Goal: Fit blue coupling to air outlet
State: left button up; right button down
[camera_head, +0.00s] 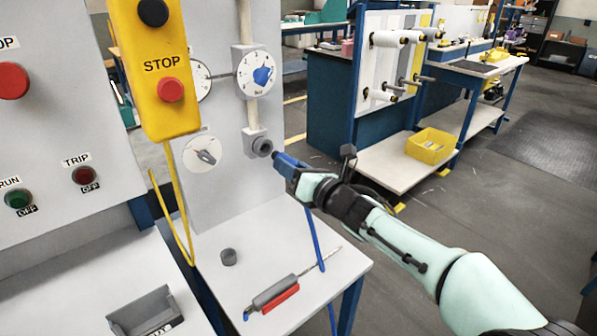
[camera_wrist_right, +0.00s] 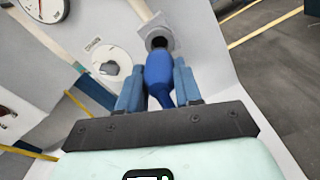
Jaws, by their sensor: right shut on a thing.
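The air outlet (camera_head: 262,146) is a grey round socket on a small block at the right edge of the upright grey panel. My right gripper (camera_head: 291,167) is in front of it, its blue fingers shut on the blue coupling (camera_wrist_right: 159,72). The coupling's dark tip points at the outlet (camera_wrist_right: 160,34). In the right wrist view the tip overlaps the opening; I cannot tell whether it is inside. In the head view the coupling's front end is very close to the socket. A blue hose (camera_head: 315,235) hangs below the gripper. My left gripper is not in view.
A gauge (camera_head: 258,75) and a dial (camera_head: 205,154) sit on the panel. A yellow STOP pendant (camera_head: 160,65) with its yellow cable hangs at left. A grey cap (camera_head: 229,257), a grey-and-red tool (camera_head: 275,293) and a grey bin (camera_head: 147,313) are on the tables below.

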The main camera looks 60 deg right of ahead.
jog(key=shift+x, duration=0.95)
jog(key=shift+w, duration=0.15)
jog(key=shift+b+x, duration=0.4)
jog(key=shift+x, duration=0.55)
jog(key=shift+w, duration=0.1)
